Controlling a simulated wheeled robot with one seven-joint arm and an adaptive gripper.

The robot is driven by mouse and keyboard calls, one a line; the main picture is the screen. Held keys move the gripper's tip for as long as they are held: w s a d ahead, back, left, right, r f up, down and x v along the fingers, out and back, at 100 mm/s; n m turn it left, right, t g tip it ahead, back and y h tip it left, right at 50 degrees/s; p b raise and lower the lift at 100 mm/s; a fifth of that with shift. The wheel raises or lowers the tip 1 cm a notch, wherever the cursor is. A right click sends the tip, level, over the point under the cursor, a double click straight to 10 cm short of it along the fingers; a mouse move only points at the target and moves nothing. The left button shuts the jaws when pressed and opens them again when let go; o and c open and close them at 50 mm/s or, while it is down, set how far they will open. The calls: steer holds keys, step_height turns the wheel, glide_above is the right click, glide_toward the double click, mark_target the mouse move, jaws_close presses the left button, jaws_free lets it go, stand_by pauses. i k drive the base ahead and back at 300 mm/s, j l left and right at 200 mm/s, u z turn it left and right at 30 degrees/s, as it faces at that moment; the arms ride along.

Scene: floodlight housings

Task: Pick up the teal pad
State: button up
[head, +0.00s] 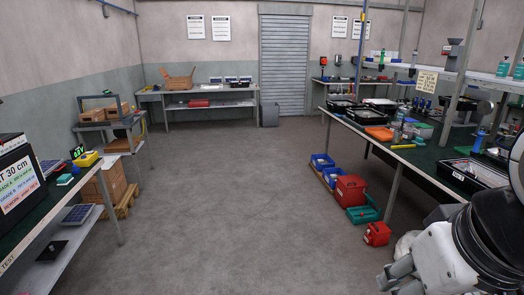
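A small teal pad-like block (65,179) lies on the left bench (30,226), near its far end. It sits beside a small white item and in front of a yellow box, and it is too small to make out in detail. My gripper (390,281) is at the bottom right, low over the floor and far from the block. Its grey fingers appear apart, with nothing seen between them, though the bottom edge of the view cuts off part of the hand.
A black labelled box (18,182) is nearer on that bench. The middle floor is clear.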

mark_target(418, 141)
steer(key=i, duration=3.75)
steer(key=i+j+z, duration=0.25)
steer(key=i+z, duration=0.15)
steer(key=i, duration=0.2)
steer(key=i+j+z, duration=0.45)
steer(key=i, duration=0.15)
steer(key=i+j+z, duration=0.4)
steer(key=j, duration=0.25)
steer(key=i, duration=0.05)
